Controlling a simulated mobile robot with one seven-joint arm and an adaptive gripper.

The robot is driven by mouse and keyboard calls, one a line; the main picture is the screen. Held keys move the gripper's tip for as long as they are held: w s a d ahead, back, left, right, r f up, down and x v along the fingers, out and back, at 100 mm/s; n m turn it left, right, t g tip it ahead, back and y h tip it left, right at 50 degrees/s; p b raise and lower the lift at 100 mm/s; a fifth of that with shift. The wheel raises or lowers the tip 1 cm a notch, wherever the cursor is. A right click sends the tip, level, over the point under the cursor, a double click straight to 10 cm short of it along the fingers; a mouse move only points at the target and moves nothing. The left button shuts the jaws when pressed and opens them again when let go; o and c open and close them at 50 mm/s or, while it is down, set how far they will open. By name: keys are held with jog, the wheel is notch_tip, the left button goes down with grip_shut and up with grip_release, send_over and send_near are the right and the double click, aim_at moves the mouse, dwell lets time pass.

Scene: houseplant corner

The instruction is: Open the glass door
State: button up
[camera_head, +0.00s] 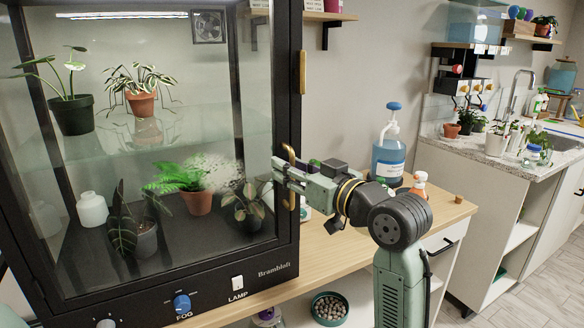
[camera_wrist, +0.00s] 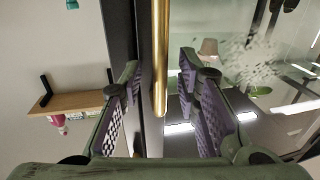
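The glass door (camera_head: 130,215) fronts a black-framed plant cabinet and looks closed. Its upright brass handle (camera_head: 290,152) is on the right side of the frame, partly hidden by my gripper (camera_head: 281,178). In the wrist view, the brass handle (camera_wrist: 160,60) runs down between the two fingers of my gripper (camera_wrist: 160,78). The fingers are open, with a visible gap on either side of the handle. The wrist view also shows the door's glass (camera_wrist: 275,75) at right.
Inside the cabinet are several potted plants and a white jar (camera_head: 92,209). A bowl of pebbles (camera_head: 329,308) is below.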

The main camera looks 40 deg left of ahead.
jog(key=shift+c, duration=0.6)
grip_shut()
